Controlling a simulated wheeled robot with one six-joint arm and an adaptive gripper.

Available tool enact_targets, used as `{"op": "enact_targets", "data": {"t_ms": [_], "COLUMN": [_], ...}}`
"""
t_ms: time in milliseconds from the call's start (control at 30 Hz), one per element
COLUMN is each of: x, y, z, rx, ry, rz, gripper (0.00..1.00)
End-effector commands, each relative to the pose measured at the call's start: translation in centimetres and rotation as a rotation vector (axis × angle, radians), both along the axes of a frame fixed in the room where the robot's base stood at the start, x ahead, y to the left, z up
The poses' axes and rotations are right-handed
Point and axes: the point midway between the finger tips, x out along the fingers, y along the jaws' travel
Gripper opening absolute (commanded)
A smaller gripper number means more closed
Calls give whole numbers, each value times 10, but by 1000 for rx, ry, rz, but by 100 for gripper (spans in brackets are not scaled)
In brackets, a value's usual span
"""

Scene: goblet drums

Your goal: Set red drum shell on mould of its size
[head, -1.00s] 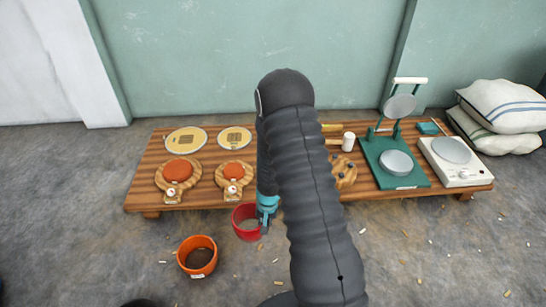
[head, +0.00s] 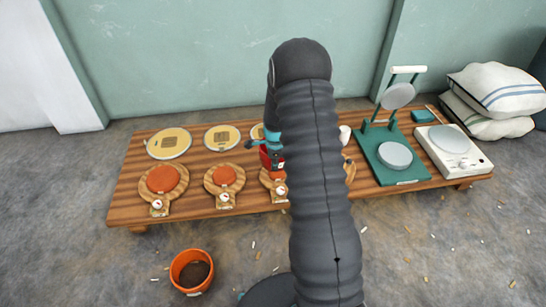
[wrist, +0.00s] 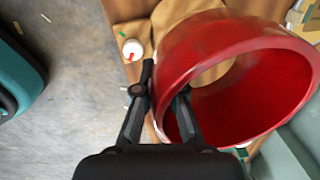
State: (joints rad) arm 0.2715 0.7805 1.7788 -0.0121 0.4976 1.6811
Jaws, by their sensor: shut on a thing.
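The red drum shell (wrist: 215,45) is a round, open red tube, and it fills the upper right of the wrist view. My gripper (wrist: 168,92) is shut on its wall at the near rim. In the head view the shell (head: 272,158) is above the bench, mostly hidden by my arm. The left top looks largest. In the wrist view a wooden round piece shows behind the shell.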

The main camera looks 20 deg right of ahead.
Motion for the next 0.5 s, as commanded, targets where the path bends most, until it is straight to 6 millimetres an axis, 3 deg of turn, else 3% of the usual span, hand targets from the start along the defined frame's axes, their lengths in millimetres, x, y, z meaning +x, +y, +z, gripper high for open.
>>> {"op": "enact_targets", "data": {"t_ms": [233, 500], "x": [3, 3], "y": [-8, -8], "z": [4, -12], "rx": [-6, -5], "ry": [-4, -4], "rz": [-84, -83], "gripper": [0, 0]}}
